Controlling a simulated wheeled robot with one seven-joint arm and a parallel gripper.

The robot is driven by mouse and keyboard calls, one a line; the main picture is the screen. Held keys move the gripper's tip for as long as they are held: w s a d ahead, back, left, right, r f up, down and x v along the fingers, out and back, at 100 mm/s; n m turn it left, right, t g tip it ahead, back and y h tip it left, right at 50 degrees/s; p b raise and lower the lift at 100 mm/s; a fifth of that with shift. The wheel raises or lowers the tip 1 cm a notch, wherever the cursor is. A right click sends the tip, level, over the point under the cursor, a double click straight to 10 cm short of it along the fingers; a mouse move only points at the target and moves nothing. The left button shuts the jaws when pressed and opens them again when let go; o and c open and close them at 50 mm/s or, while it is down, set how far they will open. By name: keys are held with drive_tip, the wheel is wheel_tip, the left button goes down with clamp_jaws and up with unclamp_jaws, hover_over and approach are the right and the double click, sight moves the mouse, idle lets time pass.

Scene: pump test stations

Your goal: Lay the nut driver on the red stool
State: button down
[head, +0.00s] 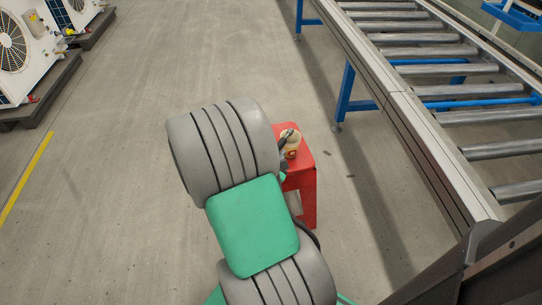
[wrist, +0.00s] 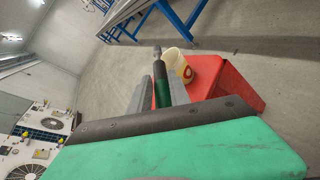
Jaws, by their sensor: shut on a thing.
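The nut driver (wrist: 161,82), with a dark green handle and a grey metal shaft, is clasped between the two grey fingers of my gripper (wrist: 160,88) in the wrist view. The red stool (wrist: 228,84) is just beyond and to the right of the fingers. In the head view the red stool (head: 308,188) stands right of my arm, which hides its left part. My gripper (head: 284,150) shows only in part there, at the stool's left edge. Whether the nut driver touches the stool cannot be told.
A cream cup (head: 291,146) with an orange mark is on the stool top; it also shows in the wrist view (wrist: 178,63), close to the driver. A roller conveyor (head: 385,90) with blue legs runs along the right. White fan units (head: 28,45) stand at upper left.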

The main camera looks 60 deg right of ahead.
drive_tip(key=w+d+f+b, duration=0.2)
drive_tip(key=w+f, duration=0.1)
drive_tip(key=w+d+f+b, duration=0.2)
drive_tip(key=w+d+f, duration=0.1)
drive_tip(key=w, duration=0.1)
drive_tip(key=w+d+f+b, duration=0.2)
drive_tip(key=w+f, duration=0.1)
drive_tip(key=shift+w+d+b, duration=0.15)
drive_tip(key=shift+d+b, duration=0.2)
drive_tip(key=shift+b, duration=0.05)
drive_tip(key=f+b, duration=0.3)
drive_tip(key=f, duration=0.1)
drive_tip(key=shift+w+d, duration=0.2)
drive_tip(key=shift+w, duration=0.05)
drive_tip(key=shift+r, duration=0.2)
drive_tip(key=shift+f, duration=0.2)
drive_tip(key=c, duration=1.3)
unclamp_jaws()
drive_tip(key=shift+o, duration=0.5)
drive_tip(key=shift+s+f, duration=0.1)
drive_tip(key=shift+s, duration=0.05)
